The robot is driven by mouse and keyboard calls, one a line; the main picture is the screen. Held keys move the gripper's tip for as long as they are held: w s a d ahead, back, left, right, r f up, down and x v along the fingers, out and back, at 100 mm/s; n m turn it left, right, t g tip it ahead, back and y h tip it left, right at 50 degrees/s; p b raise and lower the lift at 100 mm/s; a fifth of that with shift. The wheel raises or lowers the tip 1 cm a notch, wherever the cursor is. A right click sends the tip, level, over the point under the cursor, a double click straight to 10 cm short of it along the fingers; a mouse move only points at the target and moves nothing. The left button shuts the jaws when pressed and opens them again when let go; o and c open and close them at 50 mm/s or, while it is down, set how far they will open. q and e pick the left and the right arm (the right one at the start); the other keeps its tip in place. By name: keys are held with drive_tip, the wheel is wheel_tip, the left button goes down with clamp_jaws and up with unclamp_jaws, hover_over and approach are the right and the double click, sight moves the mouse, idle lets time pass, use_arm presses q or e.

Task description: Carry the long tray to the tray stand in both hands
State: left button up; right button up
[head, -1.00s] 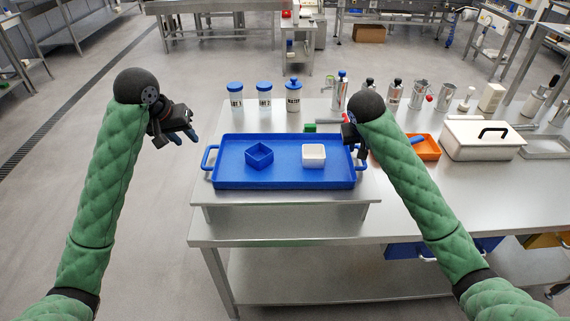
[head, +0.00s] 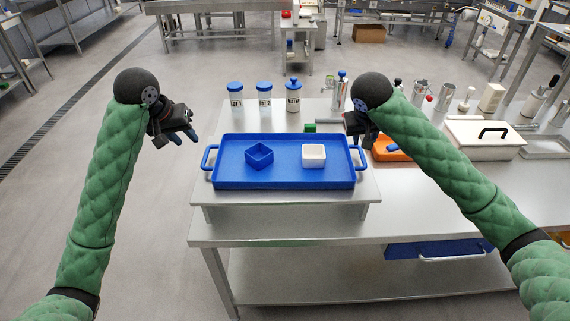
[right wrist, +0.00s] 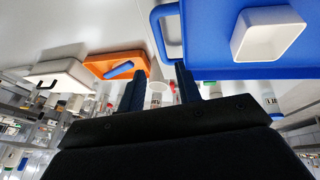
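The long blue tray (head: 285,181) lies flat on a low steel riser at the near left end of the steel table. It has a loop handle at each short end, and carries a blue bowl (head: 259,154) and a white bowl (head: 314,155). My left gripper (head: 184,138) is open and empty, in the air left of the tray's left handle. My right gripper (head: 369,142) is near the right handle, not around it. In the right wrist view its fingers (right wrist: 160,88) are apart and empty, with the handle (right wrist: 160,42) beyond them. I cannot single out the tray stand.
Blue-lidded jars (head: 264,92) and a shaker (head: 341,90) stand behind the tray. An orange tray (head: 388,150) and a lidded white container (head: 478,143) are to the right. A blue drawer or bin (head: 440,249) hangs under the table. The floor at left is clear.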

drive_tip(key=shift+v, duration=1.6)
use_arm(q)
drive_tip(key=shift+a, duration=0.1)
use_arm(e)
drive_tip(key=shift+r, duration=0.15)
